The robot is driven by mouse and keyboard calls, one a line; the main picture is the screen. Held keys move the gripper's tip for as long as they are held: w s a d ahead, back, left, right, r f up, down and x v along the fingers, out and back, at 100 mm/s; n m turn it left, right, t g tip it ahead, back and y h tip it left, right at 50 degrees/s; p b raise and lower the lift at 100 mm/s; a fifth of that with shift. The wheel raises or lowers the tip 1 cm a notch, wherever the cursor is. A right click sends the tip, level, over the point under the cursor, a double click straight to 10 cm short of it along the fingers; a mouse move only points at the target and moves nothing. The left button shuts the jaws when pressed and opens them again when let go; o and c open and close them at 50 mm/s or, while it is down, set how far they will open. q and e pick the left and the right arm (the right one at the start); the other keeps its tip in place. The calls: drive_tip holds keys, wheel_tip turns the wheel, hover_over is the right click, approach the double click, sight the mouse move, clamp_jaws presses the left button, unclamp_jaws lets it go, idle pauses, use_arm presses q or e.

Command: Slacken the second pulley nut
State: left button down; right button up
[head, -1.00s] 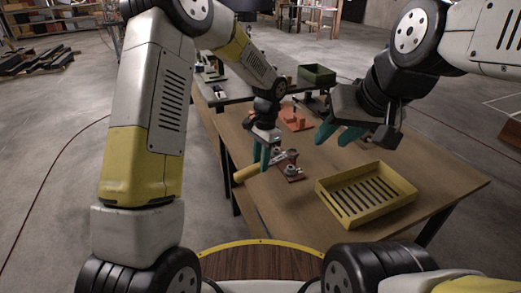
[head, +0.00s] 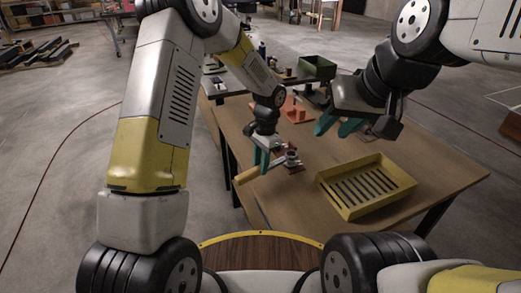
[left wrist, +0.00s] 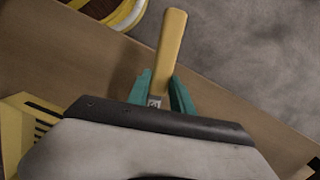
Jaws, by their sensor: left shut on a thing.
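My left gripper (head: 266,161) is shut on a tool with a yellow handle (head: 247,176). In the left wrist view the handle (left wrist: 170,42) sticks out beyond the teal fingers (left wrist: 167,92), with a bit of metal between them. The tool's far end is hidden behind the fingers in the head view. A small metal pulley assembly (head: 292,158) stands on the table just right of the left gripper. Its nuts are too small to tell apart, and I cannot tell whether the tool touches one. My right gripper (head: 340,126) hangs empty and open above the table, right of the assembly.
A yellow slotted tray (head: 352,212) lies on the wooden table (head: 440,170) at the right. An orange fixture (head: 295,112) stands behind the assembly, with a green bin (head: 317,66) farther back.

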use_arm(q)
drive_tip(key=shift+f, duration=1.25)
drive_tip(key=c, duration=2)
unclamp_jaws()
clamp_jaws()
drive_tip(key=shift+s+d+n, duration=0.75)
drive_tip(key=shift+s+n, duration=0.1)
drive_tip(key=shift+n, duration=0.05)
drive_tip(key=shift+d, duration=0.1)
drive_tip(key=shift+s+d+n, duration=0.65)
drive_tip(key=shift+d+n, duration=0.15)
drive_tip(key=shift+n, duration=0.1)
